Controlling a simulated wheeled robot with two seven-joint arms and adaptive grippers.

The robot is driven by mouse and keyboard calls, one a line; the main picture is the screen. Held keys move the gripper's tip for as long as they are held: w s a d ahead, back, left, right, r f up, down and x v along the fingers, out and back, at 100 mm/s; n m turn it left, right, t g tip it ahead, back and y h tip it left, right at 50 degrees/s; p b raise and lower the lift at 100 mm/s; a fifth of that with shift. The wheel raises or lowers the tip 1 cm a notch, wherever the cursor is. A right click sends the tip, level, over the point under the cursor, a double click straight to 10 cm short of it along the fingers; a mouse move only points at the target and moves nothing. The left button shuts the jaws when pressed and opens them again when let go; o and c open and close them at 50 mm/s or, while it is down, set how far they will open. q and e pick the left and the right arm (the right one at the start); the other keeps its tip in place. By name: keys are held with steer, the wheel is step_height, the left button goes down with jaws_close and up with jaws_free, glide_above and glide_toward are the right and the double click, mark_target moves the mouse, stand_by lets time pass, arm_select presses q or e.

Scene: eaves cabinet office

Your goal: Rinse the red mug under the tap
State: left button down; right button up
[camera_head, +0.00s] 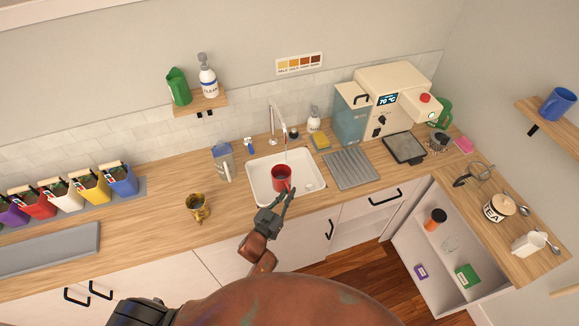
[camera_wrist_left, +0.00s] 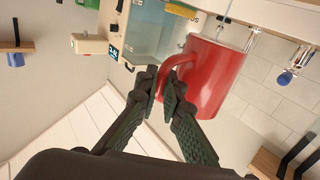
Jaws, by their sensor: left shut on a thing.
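The red mug (camera_head: 280,174) is over the white sink basin (camera_head: 313,183), below the tap (camera_head: 272,122). My left gripper (camera_head: 284,197) reaches in from the counter's front edge and is shut on the mug's handle. In the left wrist view, its fingertips (camera_wrist_left: 168,90) close on the handle of the red mug (camera_wrist_left: 213,78), whose body stands clear of the fingers. A thin line shows between the tap's spout and the mug, but I cannot tell whether it is running water. The mug's inside is hard to make out. My right gripper is not in view.
A grey jug (camera_head: 222,160) and a brass mug (camera_head: 198,207) stand left of the sink. A ribbed drying mat (camera_head: 351,170) lies to its right, before the coffee machine (camera_head: 393,83).

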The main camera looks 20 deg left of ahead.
arm_select(q)
steer(key=shift+r, duration=0.15)
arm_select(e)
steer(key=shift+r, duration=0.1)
